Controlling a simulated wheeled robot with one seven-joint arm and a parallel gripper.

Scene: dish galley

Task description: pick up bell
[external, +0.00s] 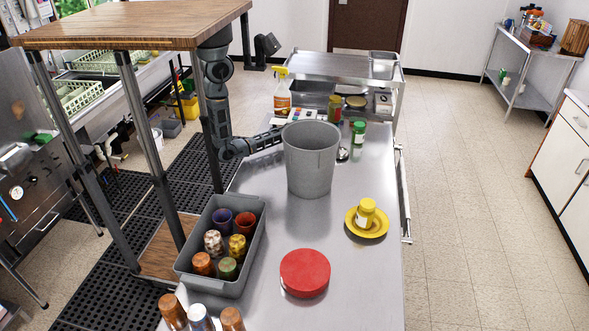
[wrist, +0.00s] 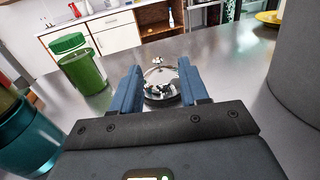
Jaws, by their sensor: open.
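The bell is a shiny silver dome with a small knob on top and a dark base. In the wrist view the bell (wrist: 161,84) stands upright on the metal table, in the gap between my fingers. In the external view only a small part of the bell (external: 343,153) shows, just right of the grey bin. My gripper (wrist: 160,68) is open, its blue fingers to the left and right of the bell. I cannot tell whether either finger touches it. In the external view the bin hides my gripper.
The tall grey bin (external: 312,165) stands close beside the bell; it fills the right of the wrist view (wrist: 296,65). A green-lidded jar (wrist: 82,68) and a teal cup (wrist: 28,135) stand on the left. A yellow plate (external: 355,229) and a red disc (external: 305,273) are nearer the external camera.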

